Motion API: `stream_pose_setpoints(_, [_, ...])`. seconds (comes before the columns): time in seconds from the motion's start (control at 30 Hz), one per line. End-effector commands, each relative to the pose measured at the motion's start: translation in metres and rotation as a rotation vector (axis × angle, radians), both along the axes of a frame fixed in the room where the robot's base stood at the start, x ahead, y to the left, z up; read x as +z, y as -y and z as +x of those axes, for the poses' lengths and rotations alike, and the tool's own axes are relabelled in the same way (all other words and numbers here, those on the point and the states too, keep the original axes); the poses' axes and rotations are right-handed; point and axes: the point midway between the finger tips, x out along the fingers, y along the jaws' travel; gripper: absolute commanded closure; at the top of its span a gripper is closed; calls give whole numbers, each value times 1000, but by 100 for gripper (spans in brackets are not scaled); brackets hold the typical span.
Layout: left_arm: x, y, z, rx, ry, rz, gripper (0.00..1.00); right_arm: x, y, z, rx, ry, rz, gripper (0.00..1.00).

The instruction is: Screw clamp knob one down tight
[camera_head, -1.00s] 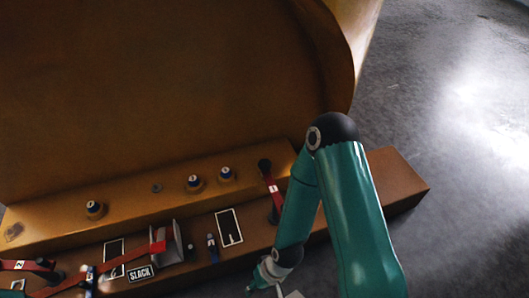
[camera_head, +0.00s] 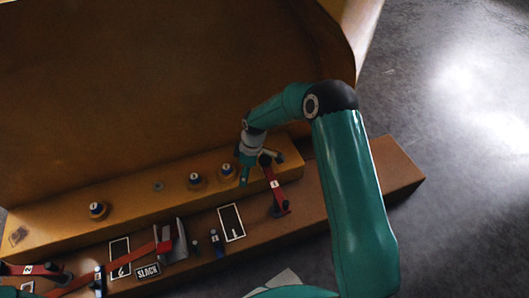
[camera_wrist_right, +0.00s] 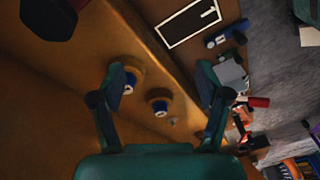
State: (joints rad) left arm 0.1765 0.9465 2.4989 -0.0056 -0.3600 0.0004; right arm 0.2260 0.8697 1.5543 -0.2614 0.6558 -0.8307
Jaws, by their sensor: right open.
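Two show in the right wrist view, an upper one (camera_wrist_right: 130,82) and a lower one (camera_wrist_right: 160,107). My right gripper (camera_head: 244,178) hangs over the ledge just right of the right knob. In its wrist view the gripper (camera_wrist_right: 165,87) is open, its fingers apart with both knobs seen between them and nothing gripped. My left gripper is not in view.
A red strap marked 1 (camera_head: 275,184) crosses the lower step beside my right gripper. A white-framed card (camera_head: 231,222), a SLACK label (camera_head: 148,271), a grey bracket (camera_head: 174,240) and a blue-topped piece (camera_head: 217,242) are on that step. A large brown casting (camera_head: 160,90) rises behind.

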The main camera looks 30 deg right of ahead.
Motion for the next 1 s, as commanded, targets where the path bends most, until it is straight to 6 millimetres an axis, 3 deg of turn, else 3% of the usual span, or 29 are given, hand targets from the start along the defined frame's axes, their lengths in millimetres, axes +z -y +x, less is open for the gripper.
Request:
stream_pose_setpoints(0.03, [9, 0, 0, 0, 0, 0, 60, 30, 23, 18, 62, 18, -40, 24])
stream_pose_setpoints(0.2, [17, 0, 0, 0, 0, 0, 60, 94, 80, 40, 240, 8, -141, 24])
stream_pose_setpoints(0.3, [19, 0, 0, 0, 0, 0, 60, 116, 98, 43, 293, -3, -170, 24])
stream_pose_setpoints(0.4, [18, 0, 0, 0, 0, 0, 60, 122, 105, 43, 316, -11, -183, 24])
stream_pose_setpoints(0.67, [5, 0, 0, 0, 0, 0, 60, 90, 106, 43, 320, -15, -183, 24])
stream_pose_setpoints(1.0, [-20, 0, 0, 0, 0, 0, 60, 15, 106, 43, 319, -16, -182, 24])
